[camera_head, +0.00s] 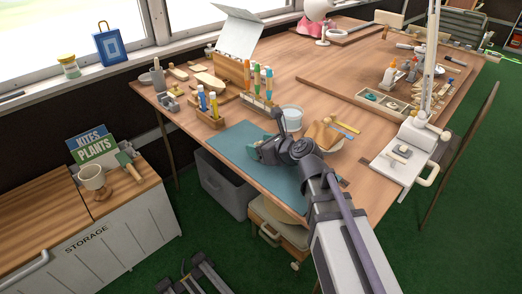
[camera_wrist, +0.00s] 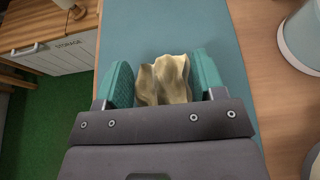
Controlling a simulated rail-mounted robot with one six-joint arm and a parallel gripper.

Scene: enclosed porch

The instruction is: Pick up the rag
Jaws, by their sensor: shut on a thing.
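The rag (camera_wrist: 172,80) is a crumpled cream cloth. In the wrist view it stands up in folds between the two teal fingers of my gripper (camera_wrist: 163,74), with a finger on each side. My gripper is shut on it. Behind it lies the teal mat (camera_wrist: 165,25) on the wooden table. In the head view my gripper (camera_head: 264,150) is over the mat (camera_head: 232,143) near the table's front edge. I cannot make out the rag there. How far it is above the mat is unclear.
Marker holders (camera_head: 208,117) stand to the left. A grey bin (camera_head: 221,187) is below the table edge. A storage cabinet (camera_head: 110,245) is at lower left.

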